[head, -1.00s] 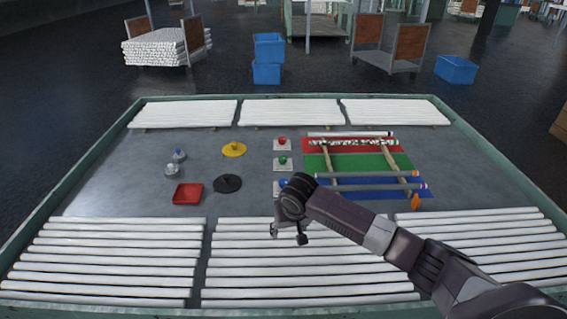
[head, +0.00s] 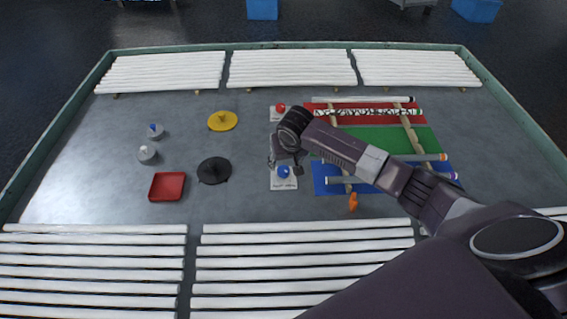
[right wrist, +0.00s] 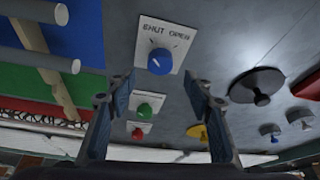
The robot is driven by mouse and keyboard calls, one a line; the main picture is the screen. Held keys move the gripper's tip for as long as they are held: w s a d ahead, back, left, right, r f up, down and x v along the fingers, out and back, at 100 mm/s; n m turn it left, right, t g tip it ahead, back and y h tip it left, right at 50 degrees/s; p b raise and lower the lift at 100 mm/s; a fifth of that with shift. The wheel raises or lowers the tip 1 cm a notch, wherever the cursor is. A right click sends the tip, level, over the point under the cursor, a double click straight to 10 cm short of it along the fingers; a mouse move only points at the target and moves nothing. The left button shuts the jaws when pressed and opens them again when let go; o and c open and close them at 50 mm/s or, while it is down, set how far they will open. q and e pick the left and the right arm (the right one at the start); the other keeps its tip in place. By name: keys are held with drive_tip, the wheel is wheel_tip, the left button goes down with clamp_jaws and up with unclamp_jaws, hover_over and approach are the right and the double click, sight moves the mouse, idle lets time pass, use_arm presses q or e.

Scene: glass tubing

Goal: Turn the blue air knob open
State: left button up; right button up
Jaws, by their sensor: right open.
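The blue knob (head: 283,172) sits on a pale square plate (head: 284,185) in the middle of the table. In the right wrist view the knob (right wrist: 160,62) is round with a pale mark on its left side, and its plate (right wrist: 177,32) reads SHUT on the left and OPEN on the right. My right gripper (head: 285,165) is open and empty, close to the knob in the head view. In the right wrist view its two fingers (right wrist: 160,84) are wide apart, with the knob ahead between their tips; I see no contact. My left gripper is not in view.
Red (head: 281,107) and green (right wrist: 145,110) knobs stand on plates in line with the blue one. Tubes rest on wooden rails over coloured mats (head: 432,141) to the right. A black disc (head: 214,170), yellow disc (head: 222,121) and red tray (head: 167,187) lie to the left.

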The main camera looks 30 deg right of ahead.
sight(283, 168)
drive_tip(key=x, duration=0.4)
drive_tip(key=shift+w+f, duration=0.1)
drive_tip(key=shift+f, duration=0.1)
drive_tip(key=shift+w+d+f, duration=0.1)
drive_tip(key=shift+f, duration=0.2)
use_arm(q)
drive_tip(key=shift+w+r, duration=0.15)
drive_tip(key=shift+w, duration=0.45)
use_arm(e)
drive_tip(key=shift+c, duration=0.2)
drive_tip(key=c, duration=1.1)
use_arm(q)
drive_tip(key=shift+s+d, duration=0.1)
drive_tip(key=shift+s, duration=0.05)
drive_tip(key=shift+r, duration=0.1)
